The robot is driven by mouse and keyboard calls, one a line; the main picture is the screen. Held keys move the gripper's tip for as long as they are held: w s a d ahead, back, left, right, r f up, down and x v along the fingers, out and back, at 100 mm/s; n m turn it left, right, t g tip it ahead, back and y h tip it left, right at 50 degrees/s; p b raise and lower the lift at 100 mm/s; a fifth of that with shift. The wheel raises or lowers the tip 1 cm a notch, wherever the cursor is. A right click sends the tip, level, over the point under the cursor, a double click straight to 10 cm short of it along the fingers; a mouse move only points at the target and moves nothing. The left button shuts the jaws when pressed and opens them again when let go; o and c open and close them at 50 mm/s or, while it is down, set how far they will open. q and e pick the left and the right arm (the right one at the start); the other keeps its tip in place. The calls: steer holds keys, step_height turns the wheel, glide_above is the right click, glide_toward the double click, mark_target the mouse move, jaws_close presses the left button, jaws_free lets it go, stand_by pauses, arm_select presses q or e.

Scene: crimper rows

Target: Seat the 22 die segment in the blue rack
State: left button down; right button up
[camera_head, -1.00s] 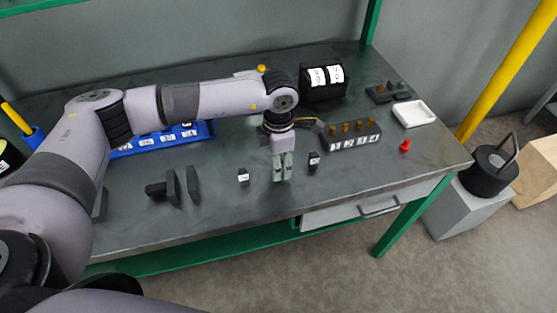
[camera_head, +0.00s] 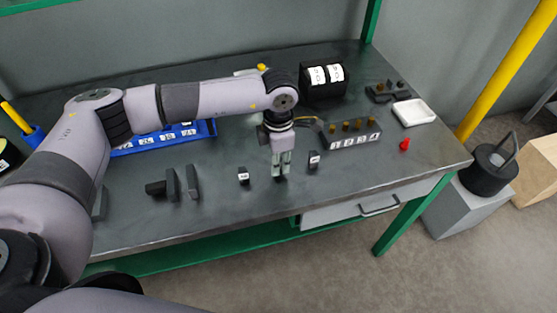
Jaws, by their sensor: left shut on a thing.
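The blue rack (camera_head: 160,143) lies at the back left of the table, with several labelled pieces in it; my left arm hides part of it. My left gripper (camera_head: 282,171) points down at the table and is shut on a small dark piece (camera_head: 281,178), mostly hidden by the fingers, at the table top. I cannot read a number on it. Two other small dark blocks with white labels stand apart, one to its left (camera_head: 243,176) and one to its right (camera_head: 314,160); their labels are too small to read. My right gripper is not in view.
A dark block with brass pegs and labels (camera_head: 352,141) stands right of my gripper. A red piece (camera_head: 404,144), a white tray (camera_head: 414,112) and a black labelled holder (camera_head: 323,91) are farther right and back. Dark upright parts (camera_head: 172,184) stand at the left.

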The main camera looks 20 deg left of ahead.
arm_select(q)
steer(key=shift+r, duration=0.15)
steer(key=shift+r+p, duration=0.9)
steer(key=shift+r, duration=1)
steer(key=shift+a, duration=0.1)
